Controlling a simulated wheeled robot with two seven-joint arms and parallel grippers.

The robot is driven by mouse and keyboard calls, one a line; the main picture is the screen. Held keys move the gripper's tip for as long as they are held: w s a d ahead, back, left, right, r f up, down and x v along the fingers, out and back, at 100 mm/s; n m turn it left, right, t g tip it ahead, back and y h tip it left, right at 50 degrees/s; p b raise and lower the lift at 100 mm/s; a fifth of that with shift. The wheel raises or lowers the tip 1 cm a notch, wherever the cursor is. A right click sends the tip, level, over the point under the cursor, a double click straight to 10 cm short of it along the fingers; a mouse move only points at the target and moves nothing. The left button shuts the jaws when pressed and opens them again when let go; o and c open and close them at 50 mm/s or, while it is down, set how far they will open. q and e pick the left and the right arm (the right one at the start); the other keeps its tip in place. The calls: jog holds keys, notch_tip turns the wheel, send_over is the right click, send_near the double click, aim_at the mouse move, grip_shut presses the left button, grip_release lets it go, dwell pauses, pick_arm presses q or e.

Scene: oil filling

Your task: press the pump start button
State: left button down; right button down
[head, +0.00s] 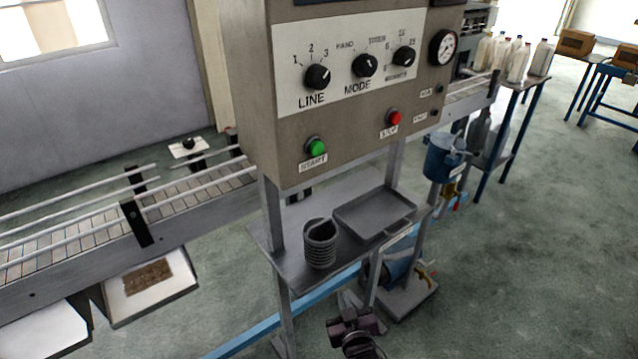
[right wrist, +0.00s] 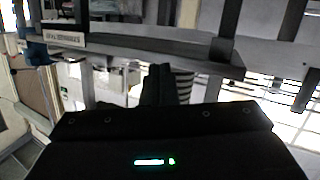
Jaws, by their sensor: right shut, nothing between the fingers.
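The green start button (head: 316,147) is on the lower left of the beige control panel (head: 345,130), above a START label. My right gripper (head: 347,303) is low in the head view, below the panel and in front of the small shelf, well apart from the button. Its dark fingers also show in the right wrist view (right wrist: 157,84), shut with nothing between them. The button cannot be made out in the right wrist view. My left gripper is not in view.
The red stop button (head: 394,118) is to the right on the panel, below several knobs. A shelf (head: 290,240) under the panel holds a grey coil (head: 320,243) and a tray (head: 374,212). A conveyor (head: 80,232) runs behind. The space before the panel face looks clear.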

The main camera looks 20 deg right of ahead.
aim_at(317, 149)
notch_tip(317, 149, up, 37)
jog(key=s+m+t+h+p, duration=0.2)
jog(key=m+t+h, duration=0.3)
jog(key=m+t, duration=0.2)
jog(key=shift+s+d+h, duration=0.2)
jog(key=shift+h, duration=0.1)
jog(key=w+a+b, duration=0.1)
jog(key=w+a, duration=0.2)
jog(key=w, duration=0.5)
jog(key=shift+w+b, duration=0.15)
jog(key=shift+b, duration=0.25)
jog(key=shift+w, duration=0.1)
dwell(0.5)
jog(key=shift+w+a, duration=0.15)
jog(key=shift+w, duration=0.15)
